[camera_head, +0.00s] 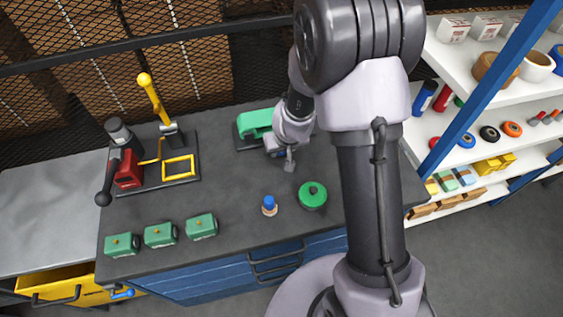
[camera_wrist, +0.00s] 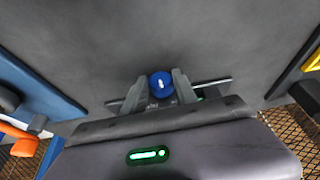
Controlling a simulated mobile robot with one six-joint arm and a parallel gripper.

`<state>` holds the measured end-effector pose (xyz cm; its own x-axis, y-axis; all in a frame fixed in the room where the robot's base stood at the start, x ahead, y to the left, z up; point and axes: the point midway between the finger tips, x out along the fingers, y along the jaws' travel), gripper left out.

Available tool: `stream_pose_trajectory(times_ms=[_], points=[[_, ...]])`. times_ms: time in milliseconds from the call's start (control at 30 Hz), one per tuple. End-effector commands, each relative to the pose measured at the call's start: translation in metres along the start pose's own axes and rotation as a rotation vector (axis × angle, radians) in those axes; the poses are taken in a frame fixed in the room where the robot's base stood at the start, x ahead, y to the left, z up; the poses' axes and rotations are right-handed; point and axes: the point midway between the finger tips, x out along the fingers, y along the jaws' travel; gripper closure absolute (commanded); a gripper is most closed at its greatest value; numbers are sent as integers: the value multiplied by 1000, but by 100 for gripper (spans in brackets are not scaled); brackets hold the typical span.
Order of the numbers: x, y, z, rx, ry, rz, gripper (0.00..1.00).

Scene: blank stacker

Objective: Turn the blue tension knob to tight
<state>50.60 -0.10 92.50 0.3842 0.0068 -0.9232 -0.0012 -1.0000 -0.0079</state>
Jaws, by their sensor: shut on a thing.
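The blue tension knob (camera_wrist: 160,85) shows in the wrist view, a round cap with a short white mark that runs nearly up and down in the picture. My gripper (camera_wrist: 161,80) has one grey finger on each side of it and is shut on it. A dark fitting with white marks shows in part below the knob, and the rest is hidden by my gripper. In the head view my gripper is at the right end of a green machine (camera_head: 255,122) on the dark bench, where my arm hides the knob.
A green round-topped item (camera_head: 312,195) and a small blue-topped item (camera_head: 269,206) stand in front. Three green boxes (camera_head: 160,235) line the left front. A yellow-handled press (camera_head: 155,105) stands at the back left. Shelves (camera_head: 480,150) stand at right. The bench's left middle is clear.

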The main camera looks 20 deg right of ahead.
Motion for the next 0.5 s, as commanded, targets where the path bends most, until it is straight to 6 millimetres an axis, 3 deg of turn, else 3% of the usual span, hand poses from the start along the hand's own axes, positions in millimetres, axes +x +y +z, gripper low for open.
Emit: stream_pose_trajectory(times_ms=[33,67,500], points=[[14,2,2,12,11,-22,100],[15,3,2,18,11,-38,100],[6,6,3,90,-2,-212,100]])
